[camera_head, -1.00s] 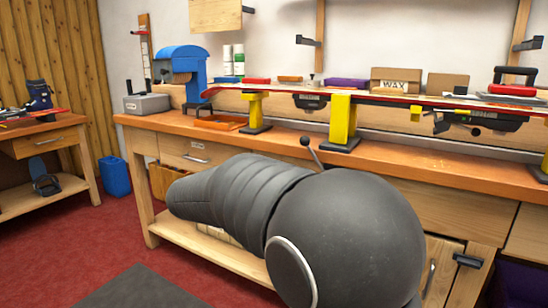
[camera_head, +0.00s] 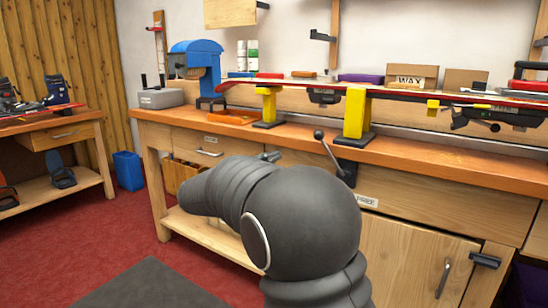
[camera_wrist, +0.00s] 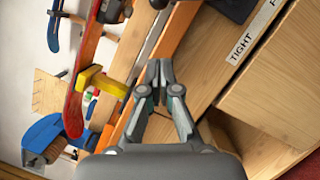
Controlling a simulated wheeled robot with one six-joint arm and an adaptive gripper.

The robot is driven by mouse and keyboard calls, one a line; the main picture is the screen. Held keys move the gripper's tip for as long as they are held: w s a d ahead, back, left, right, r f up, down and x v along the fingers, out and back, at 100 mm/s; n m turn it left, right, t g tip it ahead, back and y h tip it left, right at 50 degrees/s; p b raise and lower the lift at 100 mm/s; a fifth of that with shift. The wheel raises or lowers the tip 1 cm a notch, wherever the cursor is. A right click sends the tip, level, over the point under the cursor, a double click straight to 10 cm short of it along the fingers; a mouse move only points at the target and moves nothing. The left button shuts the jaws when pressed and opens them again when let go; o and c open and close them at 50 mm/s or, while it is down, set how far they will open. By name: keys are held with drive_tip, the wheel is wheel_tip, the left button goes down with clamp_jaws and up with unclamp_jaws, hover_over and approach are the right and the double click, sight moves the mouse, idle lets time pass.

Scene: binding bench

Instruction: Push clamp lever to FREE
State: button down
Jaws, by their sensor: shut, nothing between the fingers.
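The clamp lever (camera_head: 328,151) is a thin dark stalk with a black ball knob, on a dark bracket (camera_head: 345,173) at the bench's front edge. It leans up and to the left. A FREE label (camera_head: 367,201) is below right of the bracket. In the wrist view a TIGHT label (camera_wrist: 240,48) shows on the wood, beside a dark part that looks like the bracket (camera_wrist: 232,8); the lever's knob is not seen there. My gripper (camera_wrist: 159,72) is shut and empty. In the head view its tip (camera_head: 270,156) shows past my arm, left of the lever and apart from it.
A long red-edged ski (camera_head: 420,96) lies on yellow supports (camera_head: 357,112) above the bench (camera_head: 420,153). A blue machine (camera_head: 196,62) stands at the bench's left. A cabinet with drawers is below. Open red floor lies to the left.

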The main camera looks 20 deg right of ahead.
drive_tip(key=shift+w+d+r, duration=0.25)
drive_tip(key=shift+d+r, duration=0.2)
drive_tip(key=shift+d, duration=1.2)
drive_tip(key=shift+w+d+r, duration=0.25)
drive_tip(key=shift+d+r, duration=0.25)
drive_tip(key=shift+d, duration=1.15)
drive_tip(key=shift+w+d+r, duration=0.25)
drive_tip(key=shift+d+r, duration=0.2)
drive_tip(key=shift+d, duration=1.2)
drive_tip(key=shift+s+r, duration=0.1)
